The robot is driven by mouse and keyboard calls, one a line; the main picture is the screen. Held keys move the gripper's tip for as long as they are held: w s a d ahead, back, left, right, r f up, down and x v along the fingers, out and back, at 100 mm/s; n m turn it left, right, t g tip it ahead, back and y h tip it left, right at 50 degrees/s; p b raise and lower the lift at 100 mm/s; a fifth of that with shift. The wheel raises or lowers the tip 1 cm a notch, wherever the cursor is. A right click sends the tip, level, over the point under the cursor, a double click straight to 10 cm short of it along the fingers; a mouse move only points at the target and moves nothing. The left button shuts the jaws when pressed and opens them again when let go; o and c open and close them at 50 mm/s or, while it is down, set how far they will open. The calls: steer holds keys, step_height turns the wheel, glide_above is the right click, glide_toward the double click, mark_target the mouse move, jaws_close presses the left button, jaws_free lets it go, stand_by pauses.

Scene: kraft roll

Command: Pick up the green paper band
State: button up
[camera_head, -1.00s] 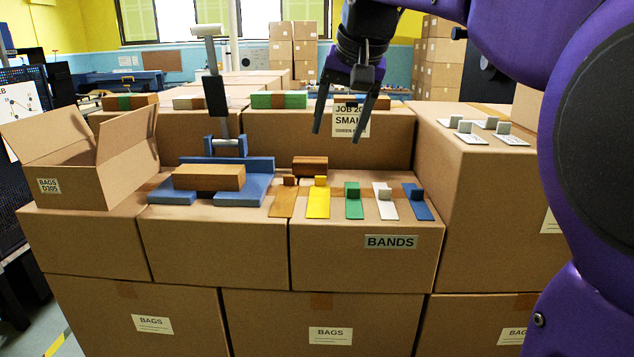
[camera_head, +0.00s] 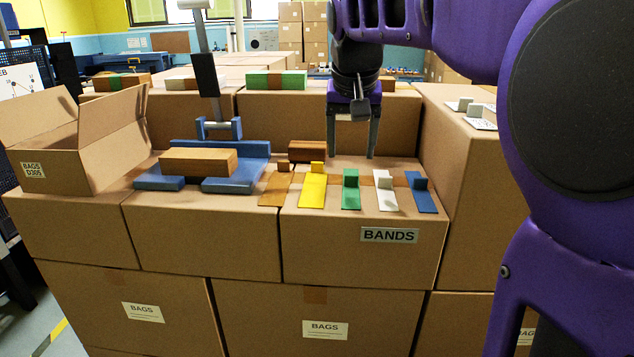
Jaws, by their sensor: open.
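The green paper band (camera_head: 351,190) lies flat on top of the front box marked BANDS, with a small raised green tab at its back end. It is the middle one of a row of bands. My gripper (camera_head: 350,156) is open and empty, fingers pointing down, above and behind the green band and apart from it. Its two fingertips straddle the green band's column in the picture. No part of the green band is hidden by the gripper.
Yellow (camera_head: 312,186) and orange-brown (camera_head: 276,188) bands lie left of the green one; white (camera_head: 386,190) and blue (camera_head: 421,192) bands lie right. A brown block (camera_head: 307,151) stands close behind. A taller box (camera_head: 470,190) rises at right.

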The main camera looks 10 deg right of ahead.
mark_target(351, 184)
steer(key=shift+d+b+x, duration=0.2)
steer(key=shift+b+x, duration=0.2)
steer(key=shift+x, duration=3.1)
steer(key=shift+r, duration=0.1)
jaws_close()
